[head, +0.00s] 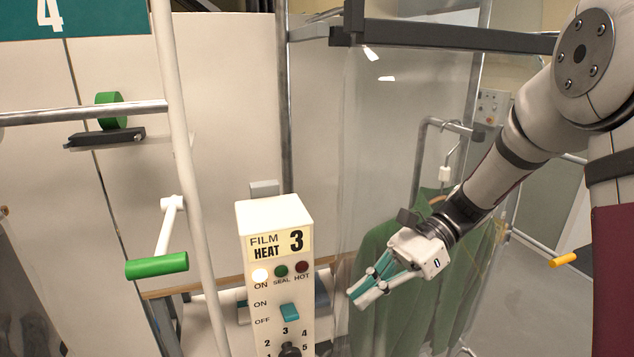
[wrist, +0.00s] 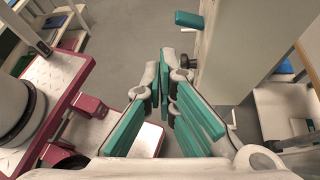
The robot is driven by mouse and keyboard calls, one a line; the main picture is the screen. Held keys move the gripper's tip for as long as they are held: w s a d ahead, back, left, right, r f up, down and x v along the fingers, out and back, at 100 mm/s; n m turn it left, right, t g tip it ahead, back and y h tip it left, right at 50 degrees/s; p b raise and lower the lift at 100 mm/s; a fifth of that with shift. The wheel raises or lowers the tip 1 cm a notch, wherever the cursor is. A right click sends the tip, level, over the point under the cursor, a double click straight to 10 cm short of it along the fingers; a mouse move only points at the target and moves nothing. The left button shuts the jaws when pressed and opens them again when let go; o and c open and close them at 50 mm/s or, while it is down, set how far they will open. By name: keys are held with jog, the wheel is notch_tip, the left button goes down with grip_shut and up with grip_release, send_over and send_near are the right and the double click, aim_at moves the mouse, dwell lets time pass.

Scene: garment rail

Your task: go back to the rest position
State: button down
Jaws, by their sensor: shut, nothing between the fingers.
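My gripper (head: 362,295) is shut and empty, with teal pads on its fingers. In the head view it points down and left, in front of a green garment (head: 385,262), which it partly covers. It is to the right of the white control box (head: 274,222) and apart from it. In the wrist view my gripper (wrist: 165,75) shows its fingers close together with nothing between them. The arm comes in from the upper right of the head view.
The box reads FILM HEAT 3 and has a lit ON lamp (head: 260,276), a teal switch (head: 289,311) and a black knob (head: 290,350). A green-gripped handle (head: 157,265) stands at left. A dark bar (head: 440,36) crosses above. Grey floor (wrist: 125,40) shows in the wrist view.

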jog(key=s+d+r+n+t+h+b, duration=0.2)
jog(key=s+d+r+n+t+h, duration=0.5)
jog(key=n, duration=0.7)
jog(key=shift+s+d+r+n+t+h, duration=0.35)
jog(key=shift+s+d+t+h, duration=1.25)
jog(key=shift+s+h, duration=0.8)
jog(key=shift+s+a, duration=0.1)
jog(key=shift+s, duration=0.1)
